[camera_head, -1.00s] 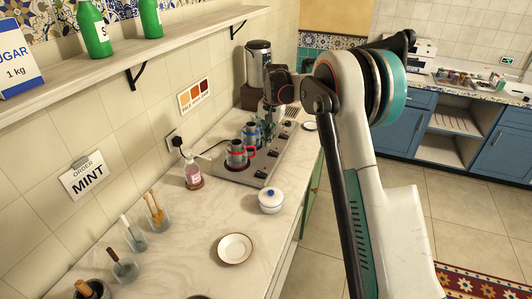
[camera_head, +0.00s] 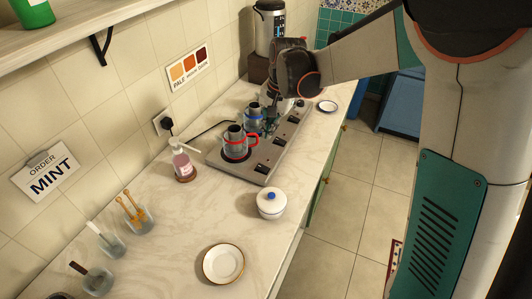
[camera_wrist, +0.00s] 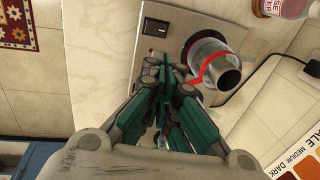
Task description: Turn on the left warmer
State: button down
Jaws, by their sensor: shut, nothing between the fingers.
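The warmer unit (camera_head: 228,168) is a long grey panel on the counter with a row of black switches along its right side. A metal pot with a red band (camera_head: 234,142) stands on its nearest plate, and a pot with a blue band (camera_head: 253,114) stands behind it. My gripper (camera_head: 269,128) is shut and empty, pointing down beside the blue-banded pot. In the wrist view my gripper's fingers (camera_wrist: 168,62) are over the panel, beside the red-banded pot (camera_wrist: 213,66). A black switch (camera_wrist: 156,28) shows just beyond the fingertips. Contact with the panel cannot be told.
A plate (camera_head: 223,263) lies nearer. A shelf (camera_head: 90,28) runs along the wall.

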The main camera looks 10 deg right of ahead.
aim_at(262, 168)
jog(key=shift+f, duration=0.1)
jog(key=f+b, duration=0.1)
jog(key=f, duration=0.3)
jog(key=w+a+f+b, duration=0.1)
jog(key=f+b, duration=0.1)
jog(key=f, duration=0.3)
jog(key=a+f+b, duration=0.1)
jog(key=f, duration=0.3)
jog(key=shift+w+f, duration=0.15)
jog(key=shift+f, duration=0.15)
jog(key=shift+w+a+f+h+b, duration=0.1)
jog(key=shift+a+f+h+b, duration=0.2)
jog(key=shift+h+b, duration=0.1)
jog(key=shift+d+g, duration=0.1)
jog(key=shift+g, duration=0.2)
jog(key=shift+d, duration=0.15)
